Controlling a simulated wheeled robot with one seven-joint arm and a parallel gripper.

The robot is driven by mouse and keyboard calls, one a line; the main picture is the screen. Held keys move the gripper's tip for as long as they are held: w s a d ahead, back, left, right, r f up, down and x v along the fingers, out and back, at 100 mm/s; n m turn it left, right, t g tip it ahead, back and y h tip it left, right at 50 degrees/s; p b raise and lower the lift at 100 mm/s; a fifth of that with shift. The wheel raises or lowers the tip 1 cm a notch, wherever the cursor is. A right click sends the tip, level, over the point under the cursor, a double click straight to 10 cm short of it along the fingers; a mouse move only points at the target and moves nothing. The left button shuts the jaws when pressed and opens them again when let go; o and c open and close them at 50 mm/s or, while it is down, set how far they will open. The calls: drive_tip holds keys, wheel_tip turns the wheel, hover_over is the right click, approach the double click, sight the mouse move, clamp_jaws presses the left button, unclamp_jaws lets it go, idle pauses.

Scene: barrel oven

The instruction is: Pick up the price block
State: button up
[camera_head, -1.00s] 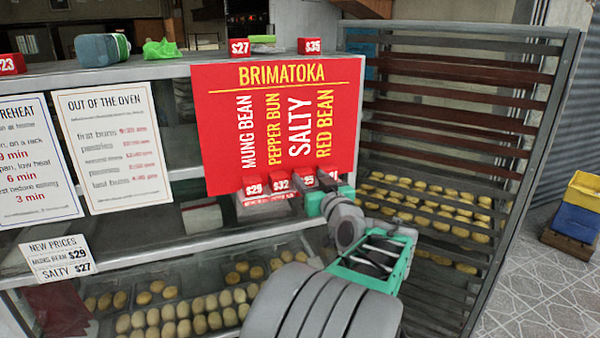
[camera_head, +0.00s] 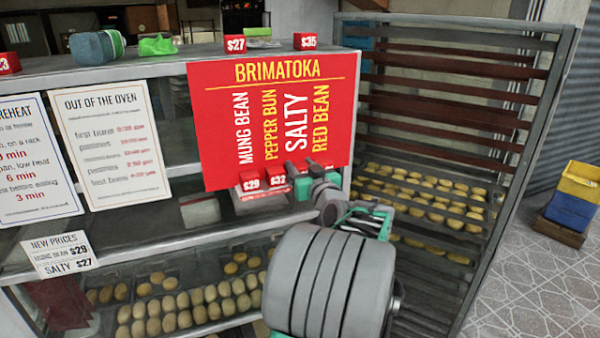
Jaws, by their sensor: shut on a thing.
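My gripper (camera_head: 304,174) is at the right end of the small ledge under the red BRIMATOKA board (camera_head: 272,115). It is shut on a price block, which its fingers and body hide from this view. Two red price blocks with white figures, $29 (camera_head: 249,182) and $32 (camera_head: 277,181), stand side by side on the ledge just left of my gripper. More red price blocks, $27 (camera_head: 235,43) and $35 (camera_head: 305,41), stand on top of the counter, and another is cut off at the left edge (camera_head: 8,64).
A tall rack (camera_head: 450,110) with trays of buns stands close on the right. Trays of buns (camera_head: 190,300) lie behind the counter front below. A blue and white bundle (camera_head: 96,46) and a green item (camera_head: 157,45) lie on the counter top. Yellow and blue crates (camera_head: 575,205) stand far right.

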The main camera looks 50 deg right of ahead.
clamp_jaws()
drive_tip(key=shift+r, duration=0.15)
